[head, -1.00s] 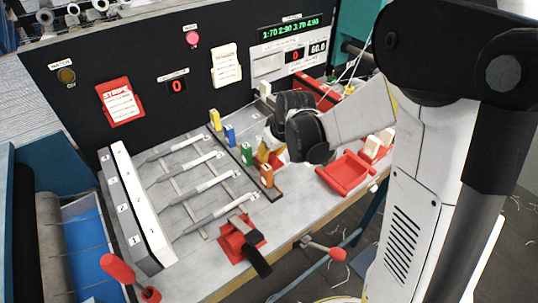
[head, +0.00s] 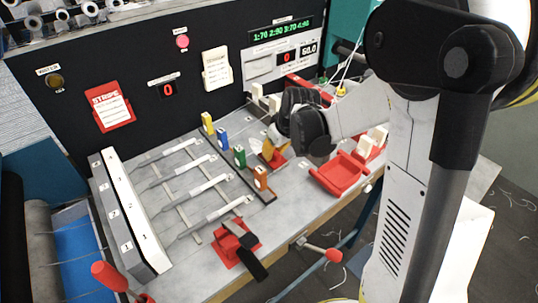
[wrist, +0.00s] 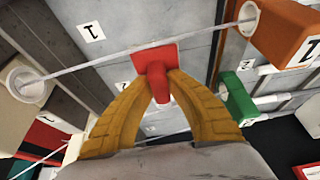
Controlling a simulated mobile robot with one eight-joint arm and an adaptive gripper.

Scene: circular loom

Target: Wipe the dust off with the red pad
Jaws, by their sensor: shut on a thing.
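My gripper (wrist: 158,80) has its yellow fingers closed on the handle of the red pad (wrist: 152,54). In the head view, my gripper (head: 272,147) is low over the grey table, right of the row of coloured thread guides, with the red pad (head: 270,161) below it. I cannot tell whether the pad touches the table. In the wrist view a pale thread crosses close to the pad's far edge, from a white-ringed guide (wrist: 28,85) to the orange guide (wrist: 285,35). I cannot pick out any dust.
The orange guide (head: 262,179) and green guide (head: 239,156) stand just left of my gripper. A red tray (head: 338,176) lies to the right. A red clamp with a black handle (head: 238,243) is at the front edge. Long grey rods cross the table on the left.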

